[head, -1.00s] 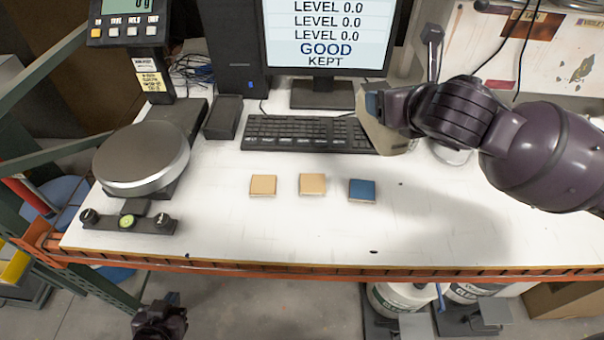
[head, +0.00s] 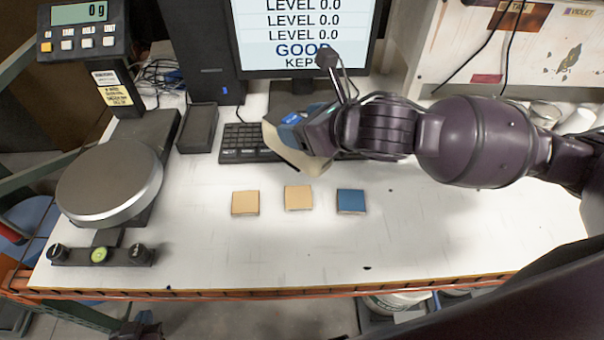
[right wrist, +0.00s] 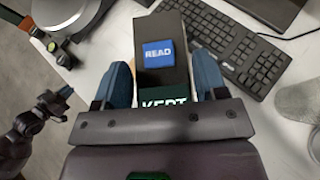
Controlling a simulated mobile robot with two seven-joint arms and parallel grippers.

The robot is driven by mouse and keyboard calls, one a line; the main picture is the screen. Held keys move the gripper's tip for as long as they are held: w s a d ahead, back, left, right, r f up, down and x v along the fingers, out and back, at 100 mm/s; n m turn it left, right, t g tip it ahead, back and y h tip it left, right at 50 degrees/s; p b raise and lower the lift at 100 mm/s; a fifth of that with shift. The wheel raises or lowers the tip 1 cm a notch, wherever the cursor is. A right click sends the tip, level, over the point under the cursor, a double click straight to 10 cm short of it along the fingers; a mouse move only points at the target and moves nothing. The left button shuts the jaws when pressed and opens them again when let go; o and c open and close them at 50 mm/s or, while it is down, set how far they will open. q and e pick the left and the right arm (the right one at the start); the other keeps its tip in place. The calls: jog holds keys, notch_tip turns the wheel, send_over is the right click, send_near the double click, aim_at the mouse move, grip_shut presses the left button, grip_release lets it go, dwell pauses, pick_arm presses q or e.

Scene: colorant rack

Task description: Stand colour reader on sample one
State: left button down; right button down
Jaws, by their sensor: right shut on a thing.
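My right gripper (head: 292,122) is shut on the colour reader (head: 298,158), a tan-sided device held above the keyboard, behind the tiles. In the right wrist view the reader (right wrist: 176,82) shows a dark face, a blue READ button and a screen reading KEPT, between my blue fingers. Three flat square tiles lie in a row on the white bench: a left tan tile (head: 245,203), a middle tan tile (head: 298,198) and a blue tile (head: 351,202). No label shows which is sample one. My left gripper (head: 140,327) is low, in front of the bench edge; its jaws are unclear.
A scale with a round metal pan (head: 110,182) and a display reading 0 g stands at left. A keyboard (head: 245,143) and a monitor (head: 300,35) are behind the tiles.

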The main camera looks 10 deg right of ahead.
notch_tip(320, 180, down, 14)
jog(key=shift+w+r, duration=0.1)
jog(key=shift+r, duration=0.15)
dwell(0.4)
jog(key=shift+f, duration=0.1)
jog(key=shift+c, duration=0.8)
grip_release()
jog(key=shift+f, duration=0.1)
jog(key=shift+r, duration=0.2)
jog(key=v, duration=1.2)
jog(key=shift+b, duration=0.3)
jog(key=shift+f, duration=0.1)
